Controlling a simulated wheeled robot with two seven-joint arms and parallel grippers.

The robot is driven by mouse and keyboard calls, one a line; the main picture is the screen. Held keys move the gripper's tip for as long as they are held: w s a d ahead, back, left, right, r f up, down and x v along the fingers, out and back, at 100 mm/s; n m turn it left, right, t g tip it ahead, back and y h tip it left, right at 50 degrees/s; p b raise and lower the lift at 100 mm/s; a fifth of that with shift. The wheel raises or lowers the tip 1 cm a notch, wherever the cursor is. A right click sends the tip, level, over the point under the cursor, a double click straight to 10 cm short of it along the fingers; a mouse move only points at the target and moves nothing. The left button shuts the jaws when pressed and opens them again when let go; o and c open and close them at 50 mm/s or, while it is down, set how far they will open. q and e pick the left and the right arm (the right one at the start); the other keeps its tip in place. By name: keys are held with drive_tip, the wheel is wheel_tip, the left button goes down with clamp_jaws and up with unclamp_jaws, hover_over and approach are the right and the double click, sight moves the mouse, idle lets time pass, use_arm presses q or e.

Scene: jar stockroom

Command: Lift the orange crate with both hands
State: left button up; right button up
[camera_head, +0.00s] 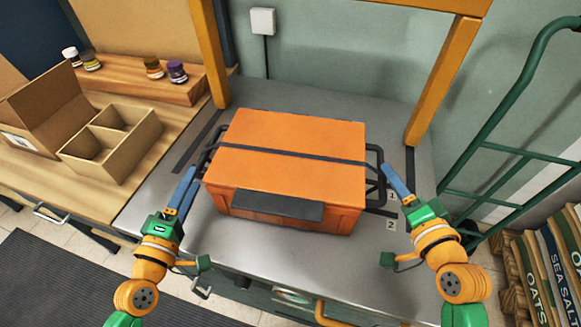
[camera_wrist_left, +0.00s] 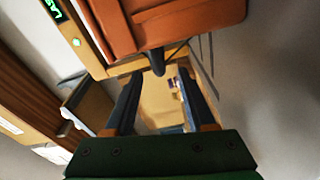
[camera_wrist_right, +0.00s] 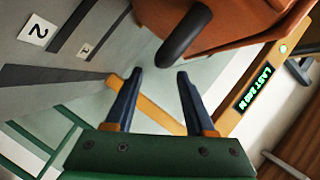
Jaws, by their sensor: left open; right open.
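The orange crate (camera_head: 290,178) sits on a grey metal table (camera_head: 165,215), with a dark strap across its lid and a dark plate on its front. It has a dark handle at each end: the left handle (camera_head: 209,142) and the right handle (camera_head: 379,160). My left gripper (camera_head: 191,173) is open beside the left handle; in the left wrist view the handle end (camera_wrist_left: 158,62) shows beyond the gap between the fingers. My right gripper (camera_head: 386,169) is open close to the right handle; in the right wrist view that handle (camera_wrist_right: 184,36) lies just beyond the fingertips. Neither gripper holds anything.
An orange frame (camera_head: 440,85) stands behind the crate. A wooden bench at left holds a cardboard box (camera_head: 125,150) with compartments and several small jars (camera_head: 177,72). A green hand truck (camera_head: 495,120) and sacks (camera_head: 555,270) are at right. Floor labels 1 and 2 (camera_head: 391,225) mark the tabletop.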

sight(202, 159)
use_arm(q)
drive_tip(key=shift+s, duration=0.1)
drive_tip(key=w, duration=0.4)
drive_tip(key=w+d, duration=0.1)
drive_tip(key=w, duration=0.2)
drive_tip(key=shift+d, duration=0.1)
use_arm(e)
drive_tip(key=x, duration=0.7)
use_arm(q)
clamp_jaws()
use_arm(e)
clamp_jaws()
use_arm(q)
drive_tip(key=shift+f, duration=0.15)
use_arm(e)
drive_tip(key=shift+d+f, duration=0.1)
